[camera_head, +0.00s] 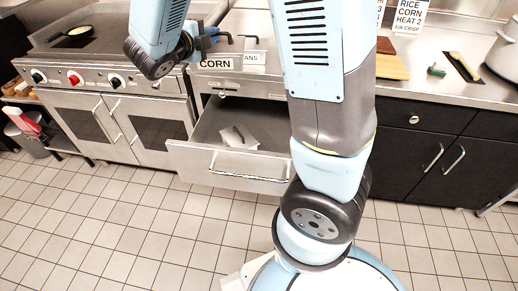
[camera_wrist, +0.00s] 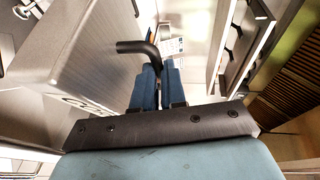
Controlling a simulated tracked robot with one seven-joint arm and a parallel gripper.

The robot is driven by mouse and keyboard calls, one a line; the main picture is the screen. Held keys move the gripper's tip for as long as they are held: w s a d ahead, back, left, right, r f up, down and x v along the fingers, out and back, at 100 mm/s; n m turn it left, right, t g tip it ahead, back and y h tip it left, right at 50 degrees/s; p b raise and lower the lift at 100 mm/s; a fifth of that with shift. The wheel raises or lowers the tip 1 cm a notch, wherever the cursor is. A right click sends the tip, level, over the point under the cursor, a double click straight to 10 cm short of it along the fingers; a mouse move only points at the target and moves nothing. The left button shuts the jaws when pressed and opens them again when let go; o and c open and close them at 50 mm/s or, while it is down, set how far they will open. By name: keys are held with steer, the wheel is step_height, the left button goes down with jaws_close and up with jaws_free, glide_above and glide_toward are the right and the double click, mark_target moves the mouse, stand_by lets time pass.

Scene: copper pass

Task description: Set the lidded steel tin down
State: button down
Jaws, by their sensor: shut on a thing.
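My gripper (camera_head: 205,41) is over the counter between the stove and the open drawer. In the wrist view its blue fingers (camera_wrist: 158,88) are shut on a black bent handle (camera_wrist: 138,47). A grey steel tin (camera_wrist: 90,60) with a partly hidden label fills the left of that view, beside the fingers. In the head view a CORN label (camera_head: 215,64) shows just below my gripper. Where the handle joins the tin, and whether the tin's base touches the counter, I cannot tell.
A second label, partly hidden, reads ANS (camera_head: 254,58). A drawer (camera_head: 230,165) stands open below the counter, with a pale object (camera_head: 237,136) inside. The stove (camera_head: 110,75) with a pan (camera_head: 76,32) is at left. A wooden board (camera_head: 392,66) lies on the right counter.

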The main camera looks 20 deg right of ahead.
mark_target(231, 63)
steer(key=d+f+m+g, duration=0.1)
steer(key=f, duration=0.2)
steer(key=w+d+f+g+h, duration=0.1)
steer(key=d+f, duration=0.1)
steer(key=f, duration=0.2)
steer(key=d+f+m+g+h, duration=0.1)
steer(key=d+f, duration=0.1)
steer(key=f, duration=0.1)
steer(key=shift+w+d+f+m, duration=0.15)
steer(key=shift+w+m, duration=0.1)
steer(key=shift+m, duration=0.05)
steer(key=s+d+f+m+g, duration=0.3)
steer(key=d+f+g, duration=0.15)
steer(key=f, duration=0.35)
steer(key=s+d+f+m+g, duration=0.2)
steer(key=s+d+f+g, duration=0.1)
steer(key=d+f, duration=0.4)
steer(key=s+d+f+m+g, duration=0.3)
steer(key=d+f, duration=0.2)
steer(key=f, duration=0.3)
steer(key=shift+g+h, duration=0.35)
steer(key=shift+h, duration=0.05)
steer(key=shift+f, duration=4.95)
steer(key=c, duration=1.2)
jaws_free()
steer(key=shift+w, duration=0.1)
